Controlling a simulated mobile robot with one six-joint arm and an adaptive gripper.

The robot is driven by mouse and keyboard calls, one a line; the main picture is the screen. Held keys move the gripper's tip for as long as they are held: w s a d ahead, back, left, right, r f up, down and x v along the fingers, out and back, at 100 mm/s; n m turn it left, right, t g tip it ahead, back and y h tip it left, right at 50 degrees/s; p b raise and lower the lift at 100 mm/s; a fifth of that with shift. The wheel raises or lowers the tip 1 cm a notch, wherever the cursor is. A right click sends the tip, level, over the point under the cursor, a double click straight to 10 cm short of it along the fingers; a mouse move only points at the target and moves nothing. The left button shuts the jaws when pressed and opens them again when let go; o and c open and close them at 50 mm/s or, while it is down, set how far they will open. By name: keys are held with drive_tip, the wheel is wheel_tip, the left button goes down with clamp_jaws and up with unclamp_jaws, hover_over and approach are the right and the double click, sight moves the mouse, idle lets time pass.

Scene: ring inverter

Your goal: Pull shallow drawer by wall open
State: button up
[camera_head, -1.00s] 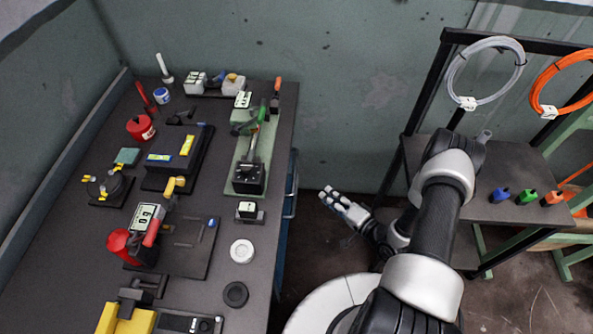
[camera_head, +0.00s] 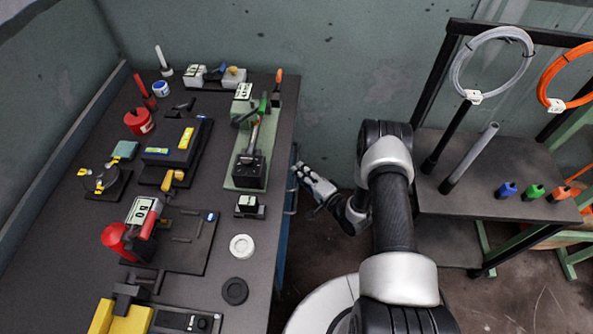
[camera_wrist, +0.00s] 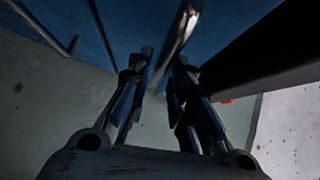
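The blue drawer cabinet (camera_head: 282,243) stands under the dark workbench, its front facing right. A pale bar handle (camera_head: 293,202) shows on it near the wall. My gripper (camera_head: 299,170) is at the cabinet front by the wall end, under the bench edge. In the wrist view the blue front (camera_wrist: 135,18) fills the top. A shiny metal handle bar (camera_wrist: 184,30) runs between the two open fingers of my gripper (camera_wrist: 163,62), close to the right finger. Whether it touches a finger I cannot tell. The edges of the shallow drawer are hard to make out.
The dark bench top (camera_head: 225,215) overhangs beside my gripper and holds several tools and devices. The back wall (camera_head: 330,90) is close behind. Bare floor lies between.

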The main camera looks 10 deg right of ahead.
drive_tip(key=shift+x, duration=1.4)
drive_tip(key=shift+c, duration=0.2)
clamp_jaws()
